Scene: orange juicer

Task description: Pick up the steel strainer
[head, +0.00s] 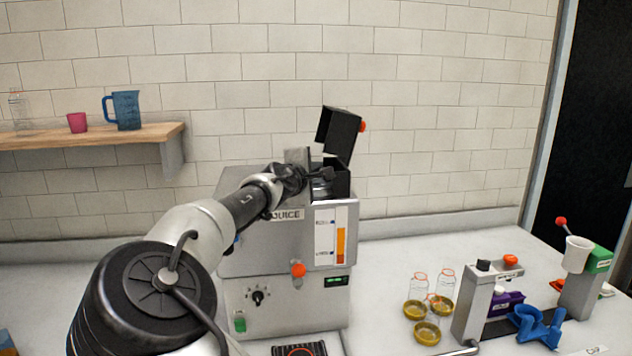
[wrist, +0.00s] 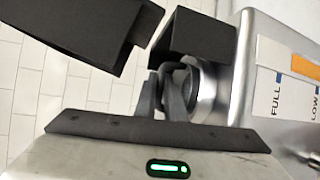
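The steel strainer appears to be the round metal piece (wrist: 207,88) beside my fingers in the wrist view, below an open black box. I cannot be sure which part of it shows. My gripper (wrist: 166,88) has its two fingers close together, with a dark curved piece at their tips. Whether they are shut on that piece is unclear. In the head view my gripper (head: 326,174) reaches from the left over the top of the grey juicer (head: 270,247), at the black box (head: 338,185). The strainer cannot be made out there.
The black lid (head: 338,130) stands raised above the box, close to my gripper; it also shows in the wrist view (wrist: 85,40). A wooden shelf (head: 90,134) is on the left wall.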

